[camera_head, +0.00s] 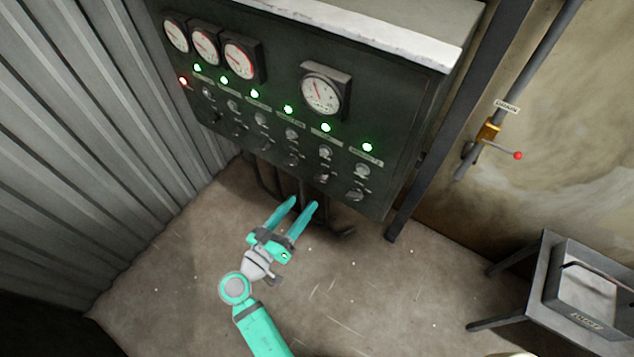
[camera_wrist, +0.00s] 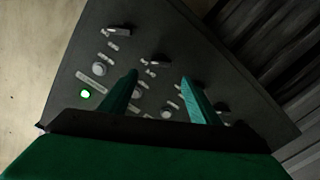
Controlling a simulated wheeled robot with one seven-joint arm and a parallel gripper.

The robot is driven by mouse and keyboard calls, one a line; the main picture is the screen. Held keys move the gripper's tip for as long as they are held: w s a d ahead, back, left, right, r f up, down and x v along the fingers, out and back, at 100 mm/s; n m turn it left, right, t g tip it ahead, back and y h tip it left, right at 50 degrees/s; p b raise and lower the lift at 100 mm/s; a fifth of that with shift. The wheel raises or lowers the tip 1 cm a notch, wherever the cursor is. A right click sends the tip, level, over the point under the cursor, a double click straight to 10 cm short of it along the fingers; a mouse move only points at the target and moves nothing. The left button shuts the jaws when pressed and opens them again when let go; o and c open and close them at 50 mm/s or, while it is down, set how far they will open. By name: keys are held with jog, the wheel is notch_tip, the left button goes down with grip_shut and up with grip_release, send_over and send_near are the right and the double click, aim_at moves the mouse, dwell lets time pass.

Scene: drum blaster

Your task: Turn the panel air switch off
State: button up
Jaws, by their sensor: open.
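The dark control panel (camera_head: 398,120) stands against the back wall, with two rows of knobs and switches, such as the lower right switch (camera_head: 355,194). Lit green lamps (camera_head: 367,147) run above them. The labels are too small to read, so I cannot tell which switch is the air one. My gripper (camera_head: 303,202) is open and empty, appearing just below the panel's lower edge in the head view. In the wrist view its fingers (camera_wrist: 160,77) point toward the panel (camera_wrist: 72,75), partly covering the switch rows. A lever-like switch (camera_wrist: 117,31) and a lit green lamp (camera_wrist: 85,94) show there.
Round gauges (camera_head: 322,91) are mounted on the panel, and a red lamp (camera_head: 183,81) is lit at its left. A pipe valve with a red-tipped handle (camera_head: 518,155) is on the right wall. A low metal stand (camera_head: 545,275) is at lower right. Corrugated metal (camera_head: 90,130) closes the left.

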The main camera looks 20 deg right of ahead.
aim_at(319, 180)
jog(key=x, duration=0.9)
jog(key=shift+w+d, duration=0.25)
jog(key=shift+d, duration=0.05)
jog(key=shift+c, duration=0.3)
jog(key=c, duration=1)
